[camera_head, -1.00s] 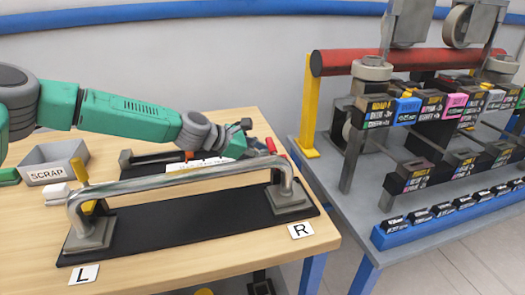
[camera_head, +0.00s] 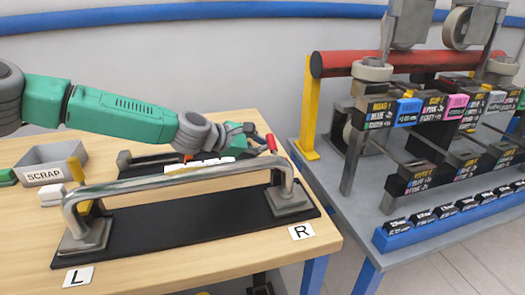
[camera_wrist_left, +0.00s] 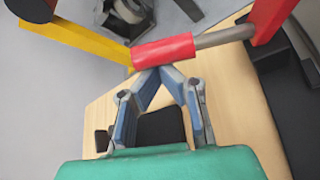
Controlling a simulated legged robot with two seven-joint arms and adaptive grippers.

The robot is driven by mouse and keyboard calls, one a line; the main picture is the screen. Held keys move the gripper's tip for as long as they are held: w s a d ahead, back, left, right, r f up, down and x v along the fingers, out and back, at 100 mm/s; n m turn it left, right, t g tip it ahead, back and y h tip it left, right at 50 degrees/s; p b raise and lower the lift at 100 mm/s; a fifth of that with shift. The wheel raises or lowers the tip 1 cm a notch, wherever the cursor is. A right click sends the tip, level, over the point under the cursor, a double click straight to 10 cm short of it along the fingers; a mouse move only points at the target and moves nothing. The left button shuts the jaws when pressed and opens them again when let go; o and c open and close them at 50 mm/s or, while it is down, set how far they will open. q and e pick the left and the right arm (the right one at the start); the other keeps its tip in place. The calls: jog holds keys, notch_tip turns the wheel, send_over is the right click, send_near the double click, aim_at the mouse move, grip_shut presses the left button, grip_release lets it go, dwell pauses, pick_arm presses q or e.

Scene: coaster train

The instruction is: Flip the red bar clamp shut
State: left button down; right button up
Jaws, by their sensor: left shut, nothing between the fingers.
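The red bar clamp's red grip (camera_wrist_left: 163,50) sits on a grey rod in the left wrist view. The rod runs right to a slanted red piece (camera_wrist_left: 272,18). In the head view a small red part (camera_head: 271,142) shows at the table's far right edge, just right of my left gripper (camera_head: 250,137). In the left wrist view my left gripper (camera_wrist_left: 160,72) is shut and empty, with its fingertips right at the lower side of the red grip. I cannot tell whether they touch it. My arm hides part of the clamp area. My right gripper is out of view.
A grey handle bar (camera_head: 180,178) arches over a black plate (camera_head: 190,222) in front of my left arm. A SCRAP bin (camera_head: 50,164) stands at left. A grey table (camera_head: 335,178) with a coaster rack and yellow post (camera_head: 307,110) stands at right, across a narrow gap.

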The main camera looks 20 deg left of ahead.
pick_arm(q)
jog(key=r+m+t+b, duration=0.1)
jog(key=s+d+r+m+t+b, duration=0.1)
jog(key=b, duration=0.1)
jog(key=shift+s+r, duration=0.1)
jog(key=shift+s, duration=0.05)
jog(key=shift+m+t+y, duration=0.4)
jog(key=shift+m+t, duration=0.1)
jog(key=shift+m, duration=0.3)
jog(key=shift+s+d+r+b, duration=0.4)
jog(key=shift+s+d+r, duration=0.25)
jog(key=shift+s+r, duration=0.25)
jog(key=shift+s+d+r+b, duration=0.35)
jog(key=shift+s+d+r, duration=0.25)
jog(key=shift+s+r, duration=0.25)
jog(key=shift+s+f, duration=0.1)
jog(key=shift+s, duration=0.05)
